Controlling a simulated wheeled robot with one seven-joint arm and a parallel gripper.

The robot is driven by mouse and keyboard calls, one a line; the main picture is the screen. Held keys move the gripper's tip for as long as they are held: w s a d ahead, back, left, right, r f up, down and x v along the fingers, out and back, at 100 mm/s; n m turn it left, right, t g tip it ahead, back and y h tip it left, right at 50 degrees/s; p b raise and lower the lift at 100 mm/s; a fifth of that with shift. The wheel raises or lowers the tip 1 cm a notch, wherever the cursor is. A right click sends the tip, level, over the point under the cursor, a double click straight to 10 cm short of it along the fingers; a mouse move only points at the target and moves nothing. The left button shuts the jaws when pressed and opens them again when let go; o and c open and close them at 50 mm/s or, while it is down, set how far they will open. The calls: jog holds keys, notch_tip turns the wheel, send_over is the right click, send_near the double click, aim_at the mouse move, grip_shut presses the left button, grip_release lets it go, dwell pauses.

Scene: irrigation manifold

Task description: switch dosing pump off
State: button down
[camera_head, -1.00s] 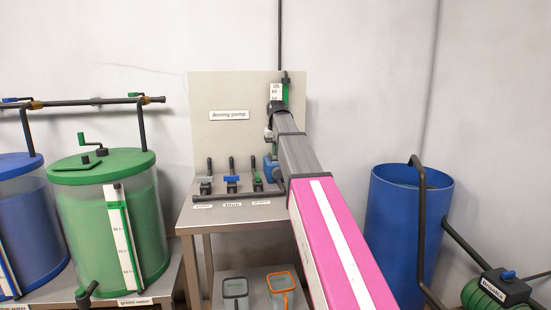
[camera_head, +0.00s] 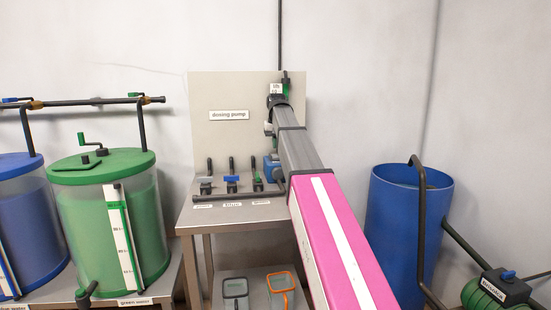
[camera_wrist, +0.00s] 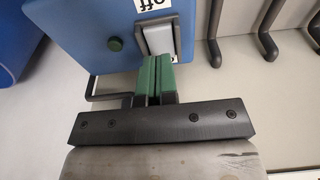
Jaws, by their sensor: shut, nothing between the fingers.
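A label (camera_wrist: 155,4) reading "off" upside down sits at the rocker's far end. My gripper (camera_wrist: 158,62) is shut and empty, its green fingertips at the rocker's near end. I cannot tell whether they touch it. The "dosing pump" sign (camera_head: 229,115) is on the panel.
Several levered valves (camera_head: 231,178) stand left of the box on the table (camera_head: 215,217); their dark pipes show in the wrist view (camera_wrist: 268,45). A green tank (camera_head: 90,220) is left, a blue barrel (camera_head: 395,230) right. Two small jugs are below.

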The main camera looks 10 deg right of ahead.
aim_at(276, 156)
jog(key=shift+r, duration=1.9)
